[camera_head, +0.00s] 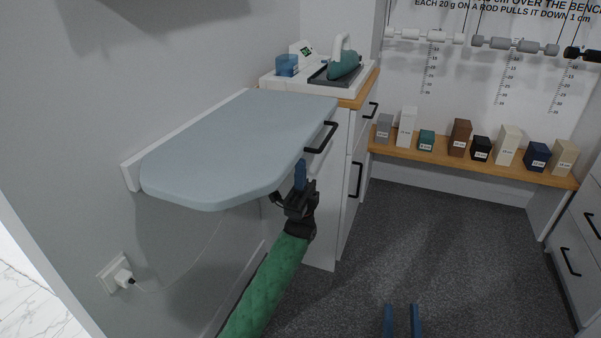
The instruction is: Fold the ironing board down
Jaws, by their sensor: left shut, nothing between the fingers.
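The ironing board (235,145) is a light blue-grey panel with a rounded near end. It stands out level from a white strip (131,176) on the left wall. My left gripper (300,168), on a green-sleeved arm, is shut and empty. It appears just right of the board's front edge; whether it touches the board I cannot tell. The board's underside is hidden. My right gripper (402,320) shows only as two blue fingers, set apart with nothing between them, at the bottom edge over the floor.
A white cabinet (345,200) with black handles stands behind the board, with an iron (344,63) on its top. A plug (123,277) with a cord sits in the wall below the board. A wooden shelf (480,165) holds several small boxes. The dark carpet (430,240) is clear.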

